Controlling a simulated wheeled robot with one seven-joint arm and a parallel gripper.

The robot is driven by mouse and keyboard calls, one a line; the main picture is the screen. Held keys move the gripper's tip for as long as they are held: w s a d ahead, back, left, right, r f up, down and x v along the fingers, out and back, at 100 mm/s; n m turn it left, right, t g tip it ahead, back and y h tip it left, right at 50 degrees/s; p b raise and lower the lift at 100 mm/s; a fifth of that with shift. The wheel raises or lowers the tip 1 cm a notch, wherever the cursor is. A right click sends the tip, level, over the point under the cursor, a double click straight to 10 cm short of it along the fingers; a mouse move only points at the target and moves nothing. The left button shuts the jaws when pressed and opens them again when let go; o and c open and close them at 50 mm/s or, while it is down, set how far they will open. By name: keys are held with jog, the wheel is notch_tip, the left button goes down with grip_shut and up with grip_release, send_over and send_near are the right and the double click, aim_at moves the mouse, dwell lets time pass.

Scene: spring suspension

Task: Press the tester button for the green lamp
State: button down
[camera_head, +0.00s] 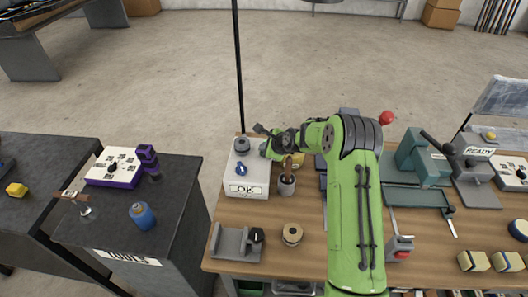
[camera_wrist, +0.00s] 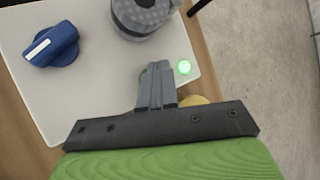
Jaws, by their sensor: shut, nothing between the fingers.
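The tester is a pale box (camera_head: 257,179) with an OK label, standing at the left end of the wooden table. It has a blue knob (camera_wrist: 52,46) with a white mark and a round grey part (camera_wrist: 145,15). A small green lamp (camera_wrist: 184,67) glows on the box, just right of my fingertips in the wrist view. My gripper (camera_wrist: 157,68) is shut and empty, its tips over the box's surface. A sliver of green shows beside the left fingertip, mostly hidden by the fingers. I cannot tell whether the tips touch it.
A cup (camera_head: 287,185) with a brown handle in it stands right of the tester. A grey bracket (camera_head: 232,243) and a round wooden piece (camera_head: 292,235) lie in front. A yellow thing (camera_wrist: 193,100) is partly hidden behind my gripper. A thin black pole (camera_head: 238,65) rises behind the tester.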

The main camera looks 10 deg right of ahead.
jog(key=shift+f, duration=0.15)
dwell(0.3)
jog(key=shift+r+p, duration=0.55)
jog(key=shift+r, duration=0.4)
jog(key=shift+r, duration=0.1)
notch_tip(320, 180, up, 5)
jog(key=p, duration=0.3)
